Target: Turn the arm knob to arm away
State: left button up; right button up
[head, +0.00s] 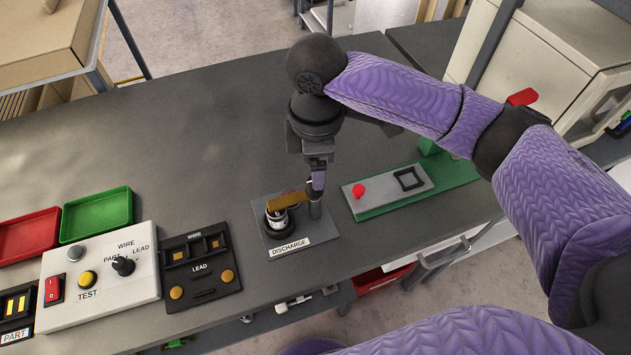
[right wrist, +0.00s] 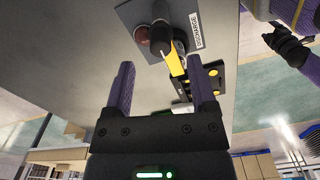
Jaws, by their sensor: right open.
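A black knob (head: 123,266) sits on a white test box (head: 75,305) at the left of the head view. Labels PART, WIRE and LEAD are around it. Its white mark seems to lie on the PART side. No label about arming is readable. My right gripper (head: 316,186) is far right of the knob, above a grey plate marked DISCHARGE (head: 289,248). It is open, with its two purple fingers (right wrist: 165,85) apart. A yellow-handled tool (head: 287,200) stands on that plate, close to the fingers; contact is unclear. My left gripper is not in view.
The test box also has a red switch (head: 53,290) and a yellow button (head: 87,279). A black LEAD block (head: 202,285) lies right of it, and red (head: 28,236) and green (head: 97,214) trays behind. A green board (head: 440,190) is at right. The mid-bench is clear.

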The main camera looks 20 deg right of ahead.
notch_tip(320, 180, down, 5)
jog(key=shift+f+b, duration=0.2)
jog(key=shift+b, duration=0.55)
jog(key=shift+r, duration=0.1)
grip_shut()
